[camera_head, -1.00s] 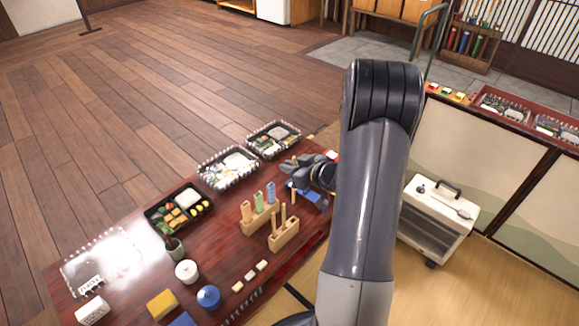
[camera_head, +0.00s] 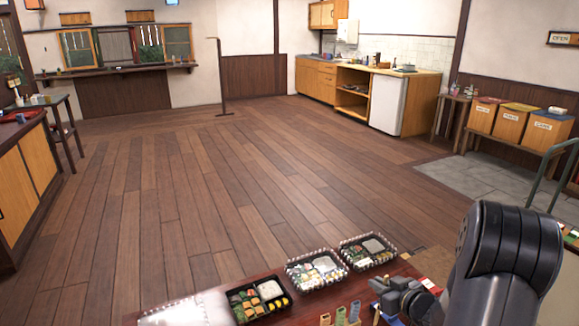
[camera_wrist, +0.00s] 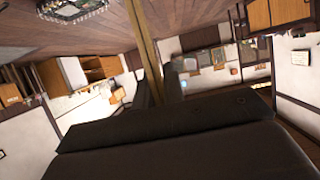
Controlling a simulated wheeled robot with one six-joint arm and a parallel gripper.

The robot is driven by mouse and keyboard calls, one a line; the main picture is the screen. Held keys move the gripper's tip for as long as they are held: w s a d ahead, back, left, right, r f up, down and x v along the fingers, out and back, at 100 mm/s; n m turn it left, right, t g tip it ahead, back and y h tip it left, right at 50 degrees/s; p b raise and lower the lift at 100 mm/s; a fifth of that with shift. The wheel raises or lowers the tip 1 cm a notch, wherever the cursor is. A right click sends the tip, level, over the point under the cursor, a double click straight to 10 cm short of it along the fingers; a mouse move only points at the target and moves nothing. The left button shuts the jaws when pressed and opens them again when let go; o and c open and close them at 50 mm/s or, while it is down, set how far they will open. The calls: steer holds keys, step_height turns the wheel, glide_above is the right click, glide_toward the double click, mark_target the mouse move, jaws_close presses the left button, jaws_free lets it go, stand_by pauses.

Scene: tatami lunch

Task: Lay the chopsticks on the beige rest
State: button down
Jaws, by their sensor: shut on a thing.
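The chopsticks (camera_wrist: 146,48) show in the wrist view as a long pale wooden length running from the top edge down between my fingers. My gripper (camera_wrist: 160,92) is shut on them. In the head view my gripper (camera_head: 405,298) is over the far right end of the dark red table (camera_head: 285,302), near the bottom edge of the picture. The beige rest is not in view in either current frame.
Three filled lunch trays line the table's far edge: one (camera_head: 257,303), one (camera_head: 316,272) and one (camera_head: 367,252). A wooden holder with coloured upright pieces (camera_head: 340,316) is cut off at the bottom. Open wooden floor (camera_head: 200,210) lies beyond the table.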

steer(key=s+a+r+m+h, duration=0.1)
steer(key=s+a+m+h, duration=0.1)
steer(key=a, duration=0.5)
steer(key=s+a+m+h, duration=0.2)
steer(key=s+a, duration=0.1)
steer(key=a, duration=0.5)
step_height(320, 180, up, 17)
steer(key=w+p, duration=0.2)
steer(key=p, duration=1.9)
steer(key=shift+w+d+t, duration=0.4)
steer(key=shift+d+f, duration=0.1)
